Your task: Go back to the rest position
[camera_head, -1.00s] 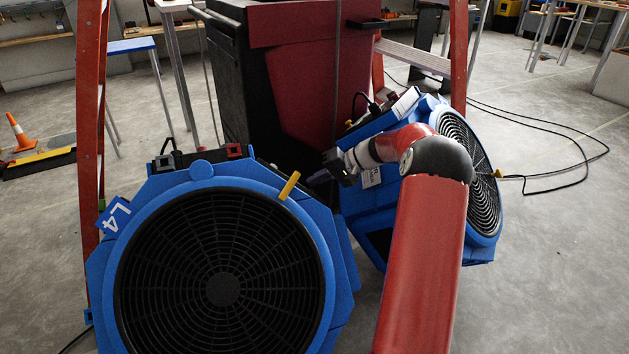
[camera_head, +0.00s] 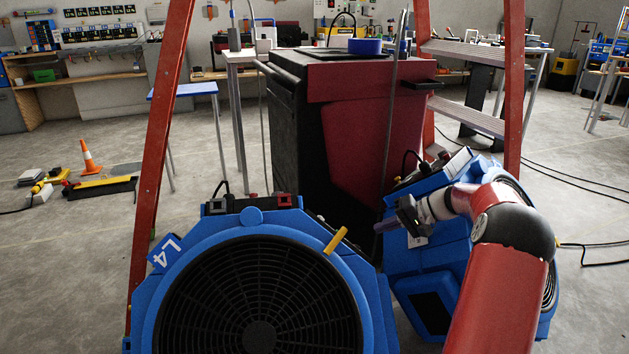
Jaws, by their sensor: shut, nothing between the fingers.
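My gripper (camera_head: 384,226) is at the end of my red arm, in the gap between two blue fans, pointing left. It is shut and empty. The left blue fan (camera_head: 160,300) carries an L4 label and a yellow lever (camera_head: 336,240) on its upper right edge. The right blue fan (camera_head: 420,262) stands behind my gripper and is partly hidden by my arm. I cannot tell from this view whether my gripper touches the right fan.
A black and red cabinet (camera_head: 350,130) stands behind the fans, between red ladder legs (camera_head: 160,160). A blue-topped table (camera_head: 183,91) is behind at left. A black cable (camera_head: 585,247) runs on the floor at right.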

